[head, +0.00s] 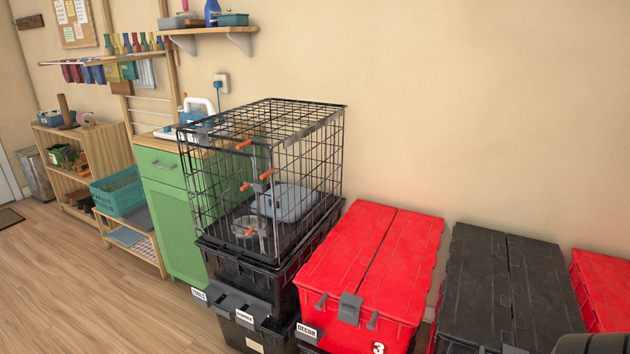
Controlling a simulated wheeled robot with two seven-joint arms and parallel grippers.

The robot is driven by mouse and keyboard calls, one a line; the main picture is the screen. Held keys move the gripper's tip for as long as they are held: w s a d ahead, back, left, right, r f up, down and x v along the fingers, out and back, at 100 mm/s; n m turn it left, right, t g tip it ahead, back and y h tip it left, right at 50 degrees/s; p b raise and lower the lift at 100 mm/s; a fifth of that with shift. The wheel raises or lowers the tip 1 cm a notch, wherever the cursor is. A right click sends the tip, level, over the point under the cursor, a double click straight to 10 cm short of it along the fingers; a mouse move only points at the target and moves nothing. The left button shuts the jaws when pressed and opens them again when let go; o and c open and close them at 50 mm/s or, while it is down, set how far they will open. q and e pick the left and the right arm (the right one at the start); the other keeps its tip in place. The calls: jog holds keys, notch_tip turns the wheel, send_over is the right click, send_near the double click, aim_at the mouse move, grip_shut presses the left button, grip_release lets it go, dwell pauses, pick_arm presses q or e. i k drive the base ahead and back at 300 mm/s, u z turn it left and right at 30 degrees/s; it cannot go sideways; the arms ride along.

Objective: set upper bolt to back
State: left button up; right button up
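A black wire crate (315,160) stands on a black tote, with its door side facing me and to the left. Several orange bolt handles show on that side. The highest orange handle (243,145), apparently the upper bolt, is near the top of the door side. Two more handles sit near mid height, one (266,174) to the right and one (246,187) to the left. Another handle (250,232) is low down. The bolts' exact slide positions are too small to tell.
Black totes (273,304) hold up the crate. A red tote (395,262) is directly right, then a black tote (510,285) and another red one (607,285). A green cabinet (165,215) stands behind to the left. The wooden floor (65,285) at left is clear.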

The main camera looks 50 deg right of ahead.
aim_at(247, 184)
jog(key=z, duration=1.6)
jog(key=k, duration=1.35)
jog(key=i, duration=0.55)
jog(key=u, duration=0.85)
jog(key=i, duration=0.95)
jog(key=z, duration=0.75)
jog(key=i, duration=0.65)
jog(key=z, duration=0.75)
